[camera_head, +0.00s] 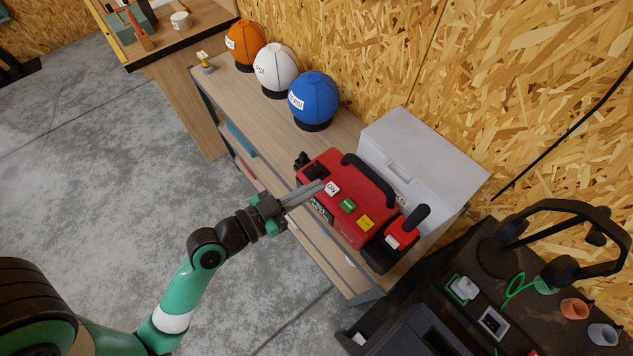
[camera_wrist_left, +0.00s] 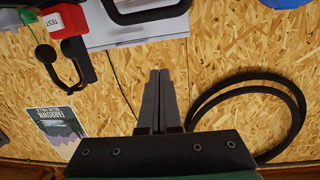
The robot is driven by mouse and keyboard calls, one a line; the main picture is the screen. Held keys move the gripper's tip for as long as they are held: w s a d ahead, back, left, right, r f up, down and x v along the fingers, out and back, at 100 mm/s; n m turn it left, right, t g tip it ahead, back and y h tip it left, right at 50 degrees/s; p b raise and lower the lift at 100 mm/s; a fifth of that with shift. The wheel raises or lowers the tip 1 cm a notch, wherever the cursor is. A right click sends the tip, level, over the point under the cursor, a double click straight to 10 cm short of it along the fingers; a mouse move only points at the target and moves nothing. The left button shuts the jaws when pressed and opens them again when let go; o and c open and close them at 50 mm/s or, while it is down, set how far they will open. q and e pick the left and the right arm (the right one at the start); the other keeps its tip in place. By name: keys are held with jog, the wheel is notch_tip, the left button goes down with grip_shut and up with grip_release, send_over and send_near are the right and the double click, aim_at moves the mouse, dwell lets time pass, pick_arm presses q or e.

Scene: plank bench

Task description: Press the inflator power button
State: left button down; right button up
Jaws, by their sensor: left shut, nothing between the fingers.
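The red inflator (camera_head: 325,168) sits on the wooden bench, with a black carry handle along its top. A white "ON" label (camera_head: 333,188), a green patch (camera_head: 348,206) and a yellow patch (camera_head: 366,223) run along its top face. My left gripper (camera_head: 322,185) is shut and empty, its fingertips at the inflator's edge beside the "ON" label. I cannot tell whether they touch. In the left wrist view, the shut fingers (camera_wrist_left: 160,75) point at the chipboard wall, and a red block marked "TEST" (camera_wrist_left: 68,20) shows at upper left.
Orange (camera_head: 246,42), white (camera_head: 277,68) and blue (camera_head: 314,97) balls stand on black bases along the bench. A grey case (camera_head: 430,150) is behind the inflator. A dark table (camera_head: 470,255) with small items is at right. A coiled black hose (camera_wrist_left: 285,95) shows in the wrist view.

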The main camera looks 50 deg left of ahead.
pick_arm(q)
jog(key=shift+n+g+y, duration=0.5)
jog(key=shift+n+g, duration=0.3)
jog(key=s+f, duration=0.1)
jog(key=s+a+f, duration=0.1)
jog(key=s, duration=0.1)
jog(key=s+f+p, duration=0.1)
jog(key=shift+s+a+f, duration=0.15)
jog(key=shift+a+f, duration=0.15)
jog(key=shift+f, duration=0.05)
pick_arm(e)
jog(key=shift+r, duration=0.85)
pick_arm(q)
send_over(324, 196)
notch_tip(324, 196, down, 2)
jog(key=shift+f, duration=0.2)
notch_tip(324, 196, down, 3)
jog(key=shift+f+b, duration=0.1)
jog(key=shift+b, duration=0.5)
jog(key=shift+f, duration=0.4)
pick_arm(e)
jog(key=shift+f, duration=0.65)
